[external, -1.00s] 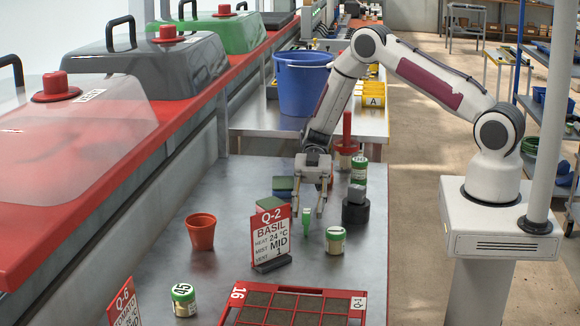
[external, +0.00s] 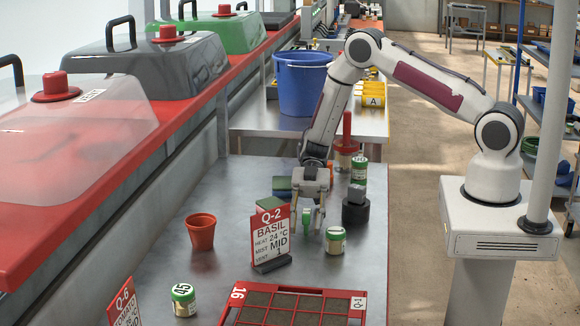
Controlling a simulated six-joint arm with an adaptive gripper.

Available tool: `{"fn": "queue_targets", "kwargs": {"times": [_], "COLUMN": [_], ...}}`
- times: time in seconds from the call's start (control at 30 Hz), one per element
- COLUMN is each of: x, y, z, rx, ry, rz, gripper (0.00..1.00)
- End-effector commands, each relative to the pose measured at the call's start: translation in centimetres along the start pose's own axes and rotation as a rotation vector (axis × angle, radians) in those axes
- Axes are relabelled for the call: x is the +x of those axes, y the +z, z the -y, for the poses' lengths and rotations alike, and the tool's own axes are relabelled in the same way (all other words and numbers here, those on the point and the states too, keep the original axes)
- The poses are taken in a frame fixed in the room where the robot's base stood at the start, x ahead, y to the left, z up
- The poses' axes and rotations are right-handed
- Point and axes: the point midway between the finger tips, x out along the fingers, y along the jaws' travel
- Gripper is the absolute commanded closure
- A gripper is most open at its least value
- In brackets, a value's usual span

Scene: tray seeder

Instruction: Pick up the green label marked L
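The green label (external: 306,221) stands upright on the grey metal bench, right of the Q-2 BASIL sign. It is small, and I cannot read a letter on it. My gripper (external: 307,222) points down at the label with its fingers spread, one on each side in the picture. A gap shows between the fingers and the label, so it does not look gripped. The upper part of the label is close under the gripper body.
A green-lidded jar (external: 335,240) stands close right of the label. The Q-2 sign (external: 271,238) is close left. A black cylinder (external: 355,212) stands behind right, a red pot (external: 201,232) farther left. A red-framed tray (external: 262,289) lies in front.

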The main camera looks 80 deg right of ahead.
Motion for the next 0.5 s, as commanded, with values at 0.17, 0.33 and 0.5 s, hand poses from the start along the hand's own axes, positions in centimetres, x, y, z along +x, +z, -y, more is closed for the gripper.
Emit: {"fn": "queue_targets", "kwargs": {"times": [0.17, 0.33, 0.5], "x": [-0.02, -0.02, -0.03], "y": [0.01, 0.01, 0.0], "z": [0.0, 0.0, 0.0], "rx": [0.0, 0.0, 0.0], "ry": [0.0, 0.0, 0.0], "rz": [0.0, 0.0, 0.0], "gripper": [0.67, 0.95, 1.0]}}
